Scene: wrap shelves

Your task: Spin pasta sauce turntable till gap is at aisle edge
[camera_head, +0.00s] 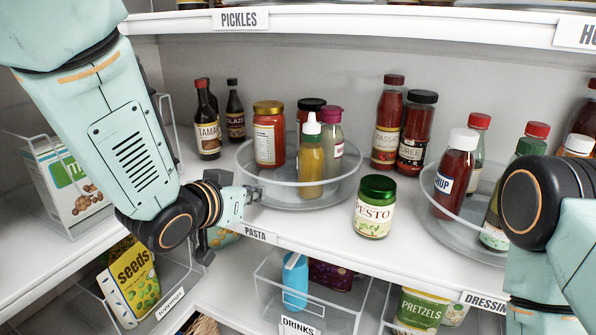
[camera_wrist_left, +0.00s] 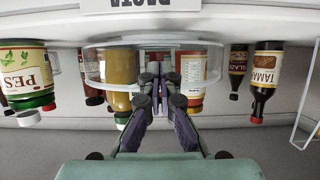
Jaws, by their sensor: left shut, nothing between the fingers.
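The pasta sauce turntable (camera_head: 335,193) is a clear round tray with a raised rim on the middle shelf, above the PASTA label (camera_head: 257,234). It holds a red jar with a gold lid (camera_head: 268,142) at left, a yellow bottle with a white cap (camera_head: 311,160) at front, and a dark-lidded jar and a magenta-capped bottle (camera_head: 332,135) behind. Bare tray shows at the right and front left. My left gripper (camera_head: 254,193) is shut and empty at the rim's front left; contact is unclear. In the left wrist view, its fingers (camera_wrist_left: 158,78) overlap the rim, between yellow bottle and red jar.
A pesto jar (camera_head: 374,208) stands right of the turntable near the shelf edge. Two red sauce bottles (camera_head: 387,125) stand behind it. Another turntable (camera_head: 463,232) with bottles is at right, near my right arm. Dark bottles (camera_head: 207,122) stand back left. The PICKLES shelf (camera_head: 350,20) is overhead.

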